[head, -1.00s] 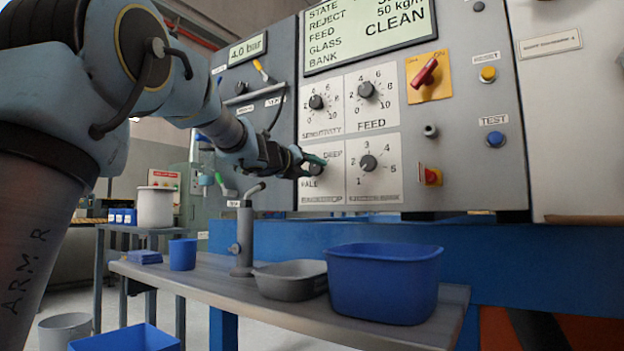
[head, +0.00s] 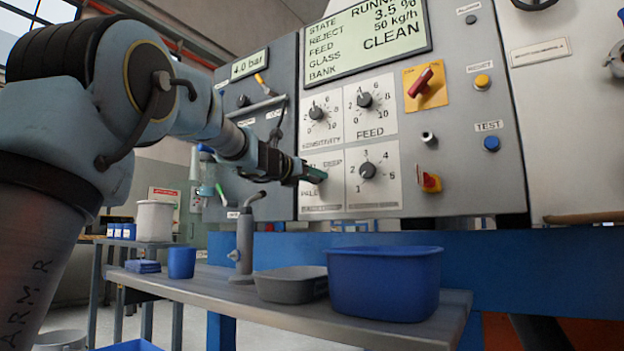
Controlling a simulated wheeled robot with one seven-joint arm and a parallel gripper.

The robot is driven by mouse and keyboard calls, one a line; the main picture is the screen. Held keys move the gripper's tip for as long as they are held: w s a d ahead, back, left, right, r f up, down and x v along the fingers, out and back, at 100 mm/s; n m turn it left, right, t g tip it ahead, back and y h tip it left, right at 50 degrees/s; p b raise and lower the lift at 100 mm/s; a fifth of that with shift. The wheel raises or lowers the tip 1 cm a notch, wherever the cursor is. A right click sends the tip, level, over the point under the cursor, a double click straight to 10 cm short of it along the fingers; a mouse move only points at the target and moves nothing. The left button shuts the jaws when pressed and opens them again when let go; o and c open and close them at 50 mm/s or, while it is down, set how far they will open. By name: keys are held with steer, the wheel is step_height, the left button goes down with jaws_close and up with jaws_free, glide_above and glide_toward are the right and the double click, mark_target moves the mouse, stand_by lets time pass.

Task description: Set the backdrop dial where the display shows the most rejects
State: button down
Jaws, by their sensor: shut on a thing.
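The backdrop dial's panel (head: 323,210) is the lower-left one on the grey cabinet, lettered PALE at left and DEEP at right. My gripper (head: 313,174) reaches in from the left and is shut on the dial's knob. The jaws cover the knob, so its pointer direction is hidden. The display (head: 366,38) above reads STATE RUNNING, REJECT 3.5 %, FEED 50 kg/h and GLASS CLEAN. Its top edge is cut off, and no BANK value is readable.
Neighbouring knobs are SENSITIVITY (head: 316,113), FEED (head: 365,100) and a 1-to-5 dial (head: 367,170). A red switch (head: 420,83) is at right. Below, a bench (head: 215,280) bears a blue tub (head: 384,285), a grey tray (head: 290,285) and a grey handled post (head: 245,245).

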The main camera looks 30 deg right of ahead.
steer(key=shift+f, duration=0.1)
steer(key=shift+c, duration=1.5)
jaws_free()
steer(key=v, duration=1)
steer(key=shift+s+a, duration=0.2)
steer(key=shift+a, duration=0.15)
